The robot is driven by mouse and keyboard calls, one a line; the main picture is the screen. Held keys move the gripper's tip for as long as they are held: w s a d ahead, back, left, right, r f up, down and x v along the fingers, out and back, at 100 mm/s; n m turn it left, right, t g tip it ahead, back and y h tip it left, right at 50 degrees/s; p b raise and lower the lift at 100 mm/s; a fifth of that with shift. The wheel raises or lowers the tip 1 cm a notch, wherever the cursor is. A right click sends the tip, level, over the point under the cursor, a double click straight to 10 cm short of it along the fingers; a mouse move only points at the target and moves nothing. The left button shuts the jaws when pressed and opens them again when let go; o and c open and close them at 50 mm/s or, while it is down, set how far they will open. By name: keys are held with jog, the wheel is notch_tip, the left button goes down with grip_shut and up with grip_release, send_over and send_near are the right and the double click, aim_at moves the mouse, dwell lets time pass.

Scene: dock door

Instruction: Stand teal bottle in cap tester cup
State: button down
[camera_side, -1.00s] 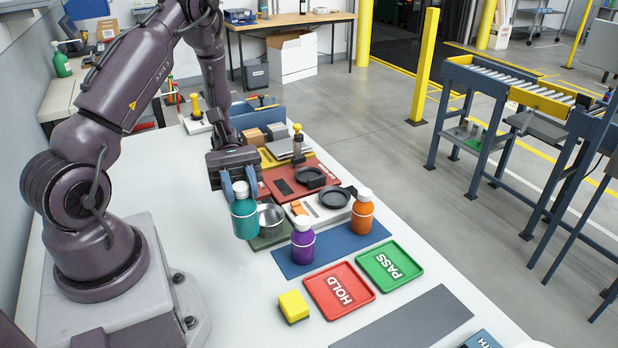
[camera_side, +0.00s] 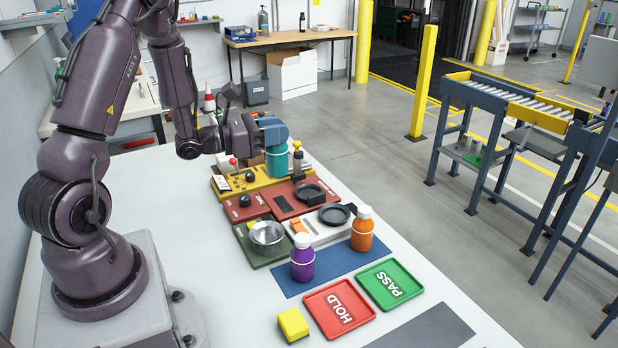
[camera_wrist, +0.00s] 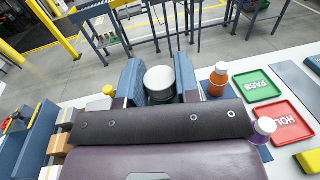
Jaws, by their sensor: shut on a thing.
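My gripper (camera_side: 273,133) is shut on the teal bottle (camera_side: 278,161), holding it over the far stations. In the wrist view its white cap (camera_wrist: 160,79) shows between my blue fingers; the lower body is hidden there. In the side view my gripper hides the cap. Which station is the cap tester is not readable. A red station with a black round cup (camera_side: 311,193) stands nearer than the bottle. A pale station with another black round cup (camera_side: 335,214) stands in front of it. The bottle appears upright and raised; its exact clearance cannot be told.
An orange bottle (camera_side: 362,232) and a purple bottle (camera_side: 302,262) stand on a blue mat (camera_side: 330,270). A metal bowl (camera_side: 266,234) sits on a green station. A yellow station (camera_side: 236,186) and a yellow-topped post (camera_side: 298,156) are close to the held bottle. Red and green trays lie in front.

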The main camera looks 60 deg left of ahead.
jog(key=w+a+f, duration=0.5)
jog(key=w+f, duration=0.6)
jog(key=f, duration=0.1)
jog(key=shift+a, duration=0.3)
jog(key=shift+f, duration=0.2)
jog(key=shift+f, duration=0.25)
jog(key=c, duration=0.8)
grip_release()
jog(key=shift+r, duration=0.1)
